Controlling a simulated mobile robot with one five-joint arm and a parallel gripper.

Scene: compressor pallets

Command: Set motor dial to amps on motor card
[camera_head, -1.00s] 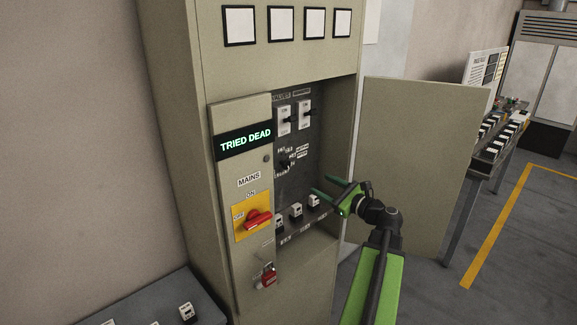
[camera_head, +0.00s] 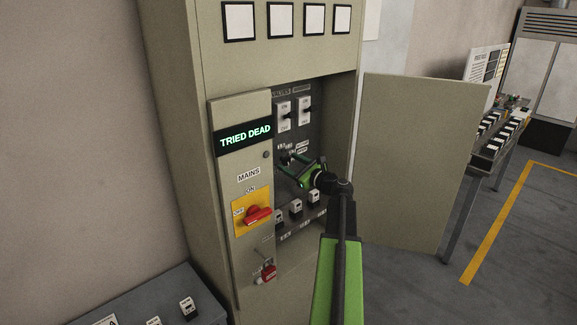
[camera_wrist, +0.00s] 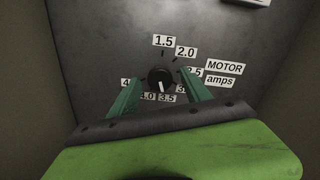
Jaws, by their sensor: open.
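The motor dial (camera_wrist: 160,77) is a round black knob on the dark panel, upper middle of the wrist view. Labels from 1.5 and 2.0 round to 3.5 and 4.0 ring it, with "MOTOR amps" (camera_wrist: 223,73) to the right. Its white mark points down, close to 3.5. My gripper (camera_wrist: 158,84) is open, with one green finger on each side of the dial; I cannot tell whether they touch it. In the head view my gripper (camera_head: 281,169) reaches into the cabinet at the dial's place. Some labels are partly hidden by the fingers. I cannot identify a motor card.
The cabinet's open door (camera_head: 420,170) stands to the right of my arm. A mains panel (camera_head: 240,180) with a red switch (camera_head: 257,215) and "TRIED DEAD" display is left of the opening. A grey bench (camera_head: 150,295) is lower left.

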